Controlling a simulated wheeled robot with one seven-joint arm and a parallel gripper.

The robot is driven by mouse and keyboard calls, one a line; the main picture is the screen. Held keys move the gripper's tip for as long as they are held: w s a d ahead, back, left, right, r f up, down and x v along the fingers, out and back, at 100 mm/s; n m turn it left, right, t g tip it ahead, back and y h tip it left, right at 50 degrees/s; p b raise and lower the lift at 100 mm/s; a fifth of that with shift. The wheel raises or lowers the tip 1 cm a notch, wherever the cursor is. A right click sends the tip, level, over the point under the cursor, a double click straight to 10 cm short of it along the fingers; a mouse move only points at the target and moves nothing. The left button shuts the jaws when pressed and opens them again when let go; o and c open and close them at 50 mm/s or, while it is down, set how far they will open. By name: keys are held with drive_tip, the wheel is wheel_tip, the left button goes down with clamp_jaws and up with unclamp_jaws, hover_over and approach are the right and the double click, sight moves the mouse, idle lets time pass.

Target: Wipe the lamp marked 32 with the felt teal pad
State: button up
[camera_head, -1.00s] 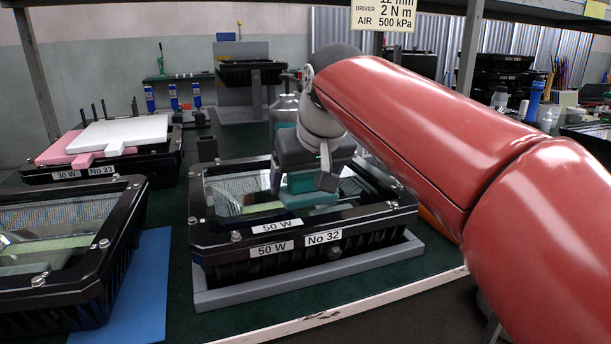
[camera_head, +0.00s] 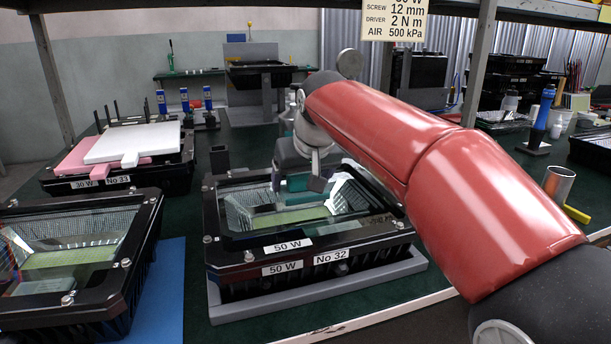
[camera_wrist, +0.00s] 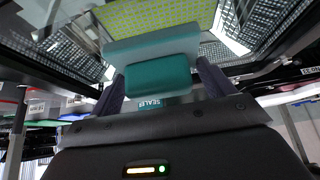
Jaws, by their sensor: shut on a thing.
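The lamp marked No 32 (camera_head: 330,257) is a black floodlight housing with a glass front facing up, in the middle of the head view. Its glass (camera_head: 335,217) shows a yellow-green panel and reflector beneath, and this also fills the top of the wrist view (camera_wrist: 160,16). My gripper (camera_wrist: 158,85) is shut on the teal pad (camera_wrist: 158,75), which sits between its two dark fingers. In the head view the pad (camera_head: 298,183) is partly hidden by my gripper, over the far part of the glass. I cannot tell whether it touches the glass.
Another floodlight (camera_head: 70,260) stands on a blue mat (camera_head: 171,290) at left. A grey tray (camera_head: 400,268) holds lamp 32. A metal cup (camera_head: 558,184) stands at right.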

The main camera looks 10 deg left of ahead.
drive_tip(key=shift+w+a+f, duration=0.1)
drive_tip(key=shift+w+a, duration=0.35)
drive_tip(key=shift+w, duration=0.4)
drive_tip(key=shift+w+a+f, duration=0.1)
drive_tip(key=shift+w+a, duration=0.3)
drive_tip(key=shift+w, duration=0.45)
drive_tip(key=shift+r, duration=3.1)
drive_tip(key=shift+r, duration=0.1)
wheel_tip(320, 180, up, 3)
drive_tip(key=shift+f, duration=0.1)
drive_tip(key=shift+s, duration=0.1)
